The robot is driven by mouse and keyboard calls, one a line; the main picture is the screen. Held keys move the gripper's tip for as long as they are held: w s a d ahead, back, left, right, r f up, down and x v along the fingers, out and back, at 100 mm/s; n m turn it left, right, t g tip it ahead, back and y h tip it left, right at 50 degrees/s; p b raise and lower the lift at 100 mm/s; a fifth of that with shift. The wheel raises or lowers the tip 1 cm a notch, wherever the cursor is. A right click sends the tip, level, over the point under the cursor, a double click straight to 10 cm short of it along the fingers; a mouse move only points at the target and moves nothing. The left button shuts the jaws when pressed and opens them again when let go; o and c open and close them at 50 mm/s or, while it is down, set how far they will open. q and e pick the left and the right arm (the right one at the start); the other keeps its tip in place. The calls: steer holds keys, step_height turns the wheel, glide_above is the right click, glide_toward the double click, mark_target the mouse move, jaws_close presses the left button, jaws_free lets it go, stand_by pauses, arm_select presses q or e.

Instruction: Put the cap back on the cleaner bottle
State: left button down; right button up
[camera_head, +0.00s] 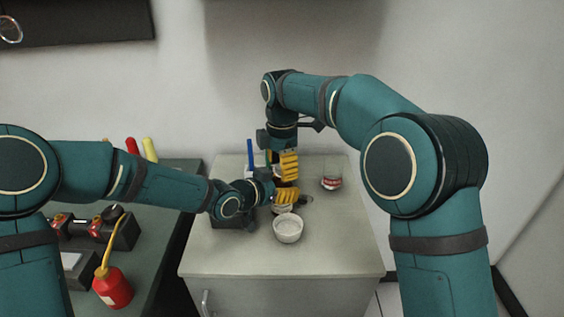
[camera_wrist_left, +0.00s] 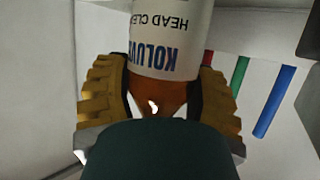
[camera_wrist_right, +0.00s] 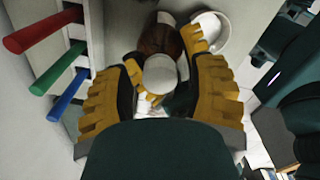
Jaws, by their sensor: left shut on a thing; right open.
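The cleaner bottle (camera_wrist_left: 168,45) is amber with a white label and shows between the fingers of my left gripper (camera_wrist_left: 160,85), which is shut on it. In the head view my left gripper (camera_head: 284,197) is low over the cabinet top and mostly hides the bottle. My right gripper (camera_head: 288,166) is just above it, pointing down and open. In the right wrist view a round white cap (camera_wrist_right: 160,74) lies between the open fingers of my right gripper (camera_wrist_right: 165,85), against the brown bottle (camera_wrist_right: 158,38). I cannot tell whether the cap is seated on the neck.
A white bowl (camera_head: 288,230) stands in front of the grippers. A small jar with a red label (camera_head: 331,180) stands at the right. Red, green and blue rods (camera_wrist_right: 68,98) stand close by. A red oil can (camera_head: 113,288) is on the left table. The cabinet's front right is clear.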

jaws_close()
steer(key=shift+m, duration=1.6)
steer(key=shift+c, duration=0.5)
jaws_free()
steer(key=shift+r, duration=0.1)
